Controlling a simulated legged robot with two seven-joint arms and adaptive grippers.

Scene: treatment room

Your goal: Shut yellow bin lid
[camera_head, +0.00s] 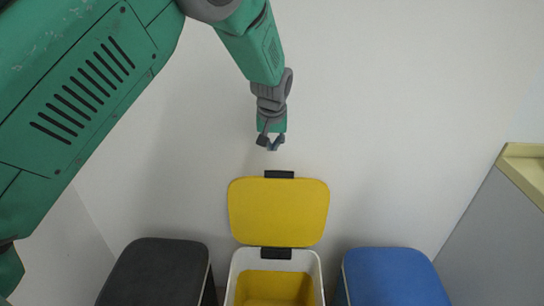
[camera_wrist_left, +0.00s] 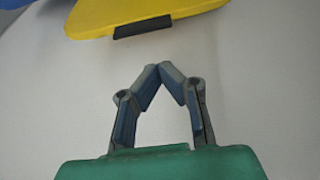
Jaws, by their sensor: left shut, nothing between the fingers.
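The yellow bin lid (camera_head: 279,212) stands open and raised at the back of its bin, in the middle of the head view. The bin (camera_head: 233,272) has a white rim and a yellow inside, and its top is open. A dark tab (camera_head: 279,174) sits on the lid's upper edge. My left gripper (camera_head: 270,146) is just above that tab in the picture, shut and empty. In the left wrist view the gripper's fingertips (camera_wrist_left: 159,68) meet, and the yellow lid (camera_wrist_left: 145,14) with its dark tab (camera_wrist_left: 143,27) shows beyond them, apart from the fingers. My right gripper is not in view.
A black bin (camera_head: 158,270) with its lid down stands to the left, and a blue bin (camera_head: 392,276) with its lid down stands to the right. A pale wall (camera_head: 400,110) is behind. A grey panel with a yellowish top edge (camera_head: 524,170) is at the far right.

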